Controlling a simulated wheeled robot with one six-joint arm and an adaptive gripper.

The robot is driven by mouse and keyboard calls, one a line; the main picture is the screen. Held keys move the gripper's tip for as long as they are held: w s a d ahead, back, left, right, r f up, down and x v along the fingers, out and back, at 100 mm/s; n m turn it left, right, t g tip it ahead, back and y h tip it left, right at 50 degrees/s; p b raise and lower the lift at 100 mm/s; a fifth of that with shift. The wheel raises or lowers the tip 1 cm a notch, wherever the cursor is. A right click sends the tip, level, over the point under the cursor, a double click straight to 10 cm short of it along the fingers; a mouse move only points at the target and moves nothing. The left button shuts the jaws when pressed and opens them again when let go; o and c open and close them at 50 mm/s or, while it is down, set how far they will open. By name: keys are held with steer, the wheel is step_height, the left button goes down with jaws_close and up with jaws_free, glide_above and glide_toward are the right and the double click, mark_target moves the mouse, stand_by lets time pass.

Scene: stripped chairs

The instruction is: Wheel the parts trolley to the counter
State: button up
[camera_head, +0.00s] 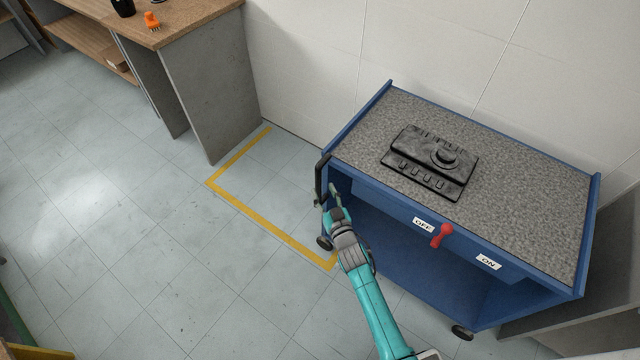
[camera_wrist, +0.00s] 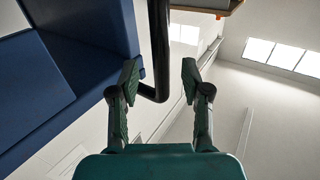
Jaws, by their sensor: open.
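The parts trolley (camera_head: 540,180) is blue with a speckled grey top and black casters, standing against the wall at right. Its black handle (camera_head: 321,180) is on its left end. A red lever (camera_head: 441,235) on its front sits between an OFF and an ON label, nearer OFF. The counter (camera_head: 200,22), wood-topped with grey side panels, is at upper left. My gripper (camera_head: 336,196) is at the handle, open. In the wrist view, the handle bar (camera_wrist: 158,50) runs between the spread fingers of my gripper (camera_wrist: 160,84); I cannot tell whether it touches either finger.
A black device (camera_head: 430,162) with a knob lies on the trolley top. A yellow floor line (camera_head: 250,212) marks an area between counter and trolley, clear where visible. An orange item (camera_head: 152,20) stands on the counter. Open tiled floor (camera_head: 130,240) lies at left.

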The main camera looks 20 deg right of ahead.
steer(key=s, duration=0.7)
steer(key=shift+d, duration=0.15)
stand_by(0.3)
steer(key=s+r+g, duration=0.1)
steer(key=s+r, duration=0.2)
steer(key=s, duration=2.2)
steer(key=s+r+g, duration=0.2)
steer(key=s+r, duration=1.4)
steer(key=shift+s+a+h, duration=0.3)
steer(key=shift+s, duration=0.05)
steer(key=shift+c, duration=0.2)
